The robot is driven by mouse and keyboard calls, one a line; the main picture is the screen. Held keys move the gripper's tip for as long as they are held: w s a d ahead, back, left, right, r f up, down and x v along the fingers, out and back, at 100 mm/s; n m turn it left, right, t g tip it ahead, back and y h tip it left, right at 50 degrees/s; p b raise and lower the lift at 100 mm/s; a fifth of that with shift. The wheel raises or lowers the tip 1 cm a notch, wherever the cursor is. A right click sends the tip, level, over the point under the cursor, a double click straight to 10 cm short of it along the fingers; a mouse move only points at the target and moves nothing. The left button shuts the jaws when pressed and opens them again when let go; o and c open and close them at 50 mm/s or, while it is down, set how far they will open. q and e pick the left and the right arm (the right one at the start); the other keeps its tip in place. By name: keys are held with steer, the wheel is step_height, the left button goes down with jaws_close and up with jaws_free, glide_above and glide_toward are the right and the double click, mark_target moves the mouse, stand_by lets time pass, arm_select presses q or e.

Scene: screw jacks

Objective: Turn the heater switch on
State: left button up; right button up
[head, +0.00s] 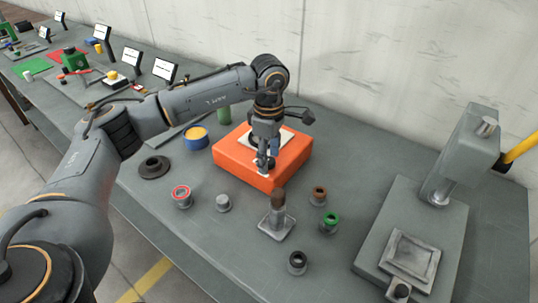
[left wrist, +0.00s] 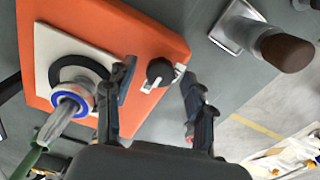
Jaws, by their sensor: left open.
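The heater is an orange box (head: 290,170) on the bench, with a pale plate on top; it fills much of the left wrist view (left wrist: 125,22). Its switch is a black knob (left wrist: 160,72) with a white bar-shaped part beneath, near one edge of the orange top. My left gripper (head: 264,163) points down over the near side of the heater. In the left wrist view its open fingers (left wrist: 157,76) lie either side of the knob; I cannot tell whether they touch it. In the head view the gripper mostly hides the knob. My right gripper is not in view.
A metal part with a blue ring (left wrist: 70,103) stands on the heater's plate. A brown-topped stand (head: 277,215) and several small ringed parts stand in front. A grey press (head: 440,185) is at right. A blue-and-yellow cylinder (head: 196,138) stands left of the heater.

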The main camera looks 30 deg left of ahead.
arm_select(q)
step_height(320, 180, up, 12)
stand_by(0.5)
stand_by(0.4)
